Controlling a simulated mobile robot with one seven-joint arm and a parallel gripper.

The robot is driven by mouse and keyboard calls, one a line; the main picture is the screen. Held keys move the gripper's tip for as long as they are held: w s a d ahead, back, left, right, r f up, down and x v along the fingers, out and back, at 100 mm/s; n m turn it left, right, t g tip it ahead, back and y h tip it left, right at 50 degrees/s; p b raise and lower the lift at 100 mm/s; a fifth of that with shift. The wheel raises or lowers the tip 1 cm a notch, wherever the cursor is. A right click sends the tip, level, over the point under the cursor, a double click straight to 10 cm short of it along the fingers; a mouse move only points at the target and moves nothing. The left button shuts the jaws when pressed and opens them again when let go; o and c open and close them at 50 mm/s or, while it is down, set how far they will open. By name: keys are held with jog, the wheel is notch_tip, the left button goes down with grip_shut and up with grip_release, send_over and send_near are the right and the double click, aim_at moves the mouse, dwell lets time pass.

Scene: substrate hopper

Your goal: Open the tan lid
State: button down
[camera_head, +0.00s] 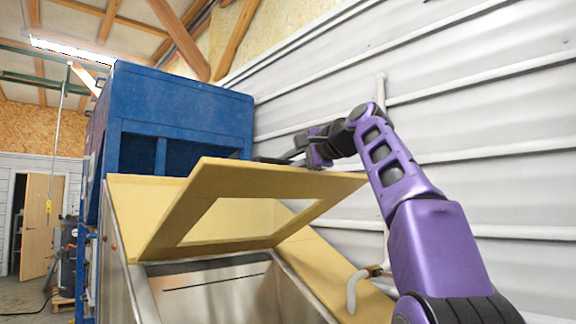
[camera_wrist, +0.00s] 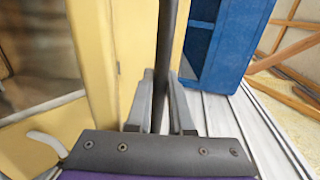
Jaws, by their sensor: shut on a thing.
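The tan lid (camera_head: 215,182) is a frame with a rectangular opening in its middle. It stands tilted up at an angle over the metal hopper (camera_head: 215,294), apart from the rim at its near side. My gripper (camera_head: 284,158) is at the lid's upper edge, reached from the right. In the wrist view my gripper (camera_wrist: 161,82) is shut on a dark bar (camera_wrist: 166,40), which runs between its two fingers beside the tan lid (camera_wrist: 95,65). How the bar joins the lid is hidden.
A blue cabinet (camera_head: 180,105) stands behind the hopper. A white corrugated wall (camera_head: 310,85) runs close along the right. A pale pipe (camera_head: 352,290) rises by the tan panel (camera_head: 322,275) on the right. Open floor and a door (camera_head: 42,212) lie at the far left.

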jog(key=shift+r, duration=0.1)
jog(key=c, duration=1.1)
grip_release()
jog(key=shift+s+d, duration=0.1)
jog(key=b+v, duration=0.2)
jog(key=v, duration=1.5)
jog(key=shift+s+d, duration=0.1)
